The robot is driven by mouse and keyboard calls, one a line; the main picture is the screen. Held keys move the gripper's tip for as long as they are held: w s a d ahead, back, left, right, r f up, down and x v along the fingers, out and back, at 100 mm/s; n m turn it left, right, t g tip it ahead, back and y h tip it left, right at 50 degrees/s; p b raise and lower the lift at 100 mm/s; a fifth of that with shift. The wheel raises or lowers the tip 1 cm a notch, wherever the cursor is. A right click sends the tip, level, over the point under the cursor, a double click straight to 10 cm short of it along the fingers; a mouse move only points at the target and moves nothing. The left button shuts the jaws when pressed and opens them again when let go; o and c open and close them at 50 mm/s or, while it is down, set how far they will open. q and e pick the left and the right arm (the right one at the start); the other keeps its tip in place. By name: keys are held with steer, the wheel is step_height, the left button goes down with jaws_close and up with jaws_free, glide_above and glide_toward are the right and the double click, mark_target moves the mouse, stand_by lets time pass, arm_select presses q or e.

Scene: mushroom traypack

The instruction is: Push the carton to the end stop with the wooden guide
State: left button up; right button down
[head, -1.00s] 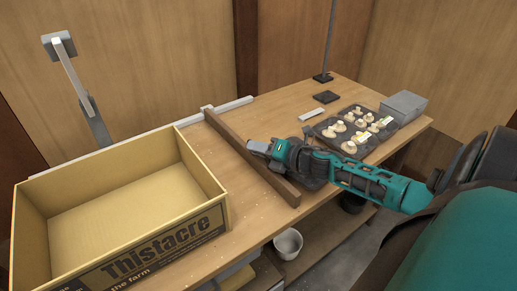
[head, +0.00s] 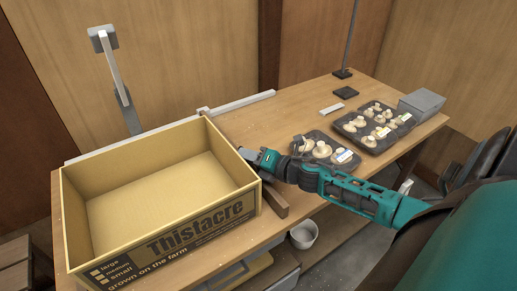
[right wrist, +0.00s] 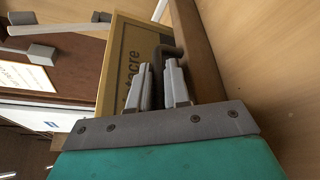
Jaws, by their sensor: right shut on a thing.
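The open, empty cardboard carton (head: 200,240), marked Thistacre, stands on the left part of the table. The brown wooden guide (head: 276,204) lies along the carton's right side, mostly hidden behind its wall; they look touching or nearly so. My right gripper (head: 266,158) is at the guide, just right of the carton. In the right wrist view, the gripper (right wrist: 160,85) is shut on the guide's dark handle (right wrist: 165,50), between the carton (right wrist: 125,45) and the guide's bar (right wrist: 200,60). I cannot make out the end stop. My left gripper is not in view.
A pale rail (head: 240,103) runs along the table's back edge, and a grey bracket (head: 112,70) rises behind the carton. Mushroom trays (head: 375,130) and a grey box (head: 421,104) sit at the right.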

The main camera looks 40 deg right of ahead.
steer(key=shift+a, duration=0.15)
steer(key=c, duration=1.4)
jaws_free()
steer(key=shift+c, duration=0.2)
steer(key=v, duration=1.3)
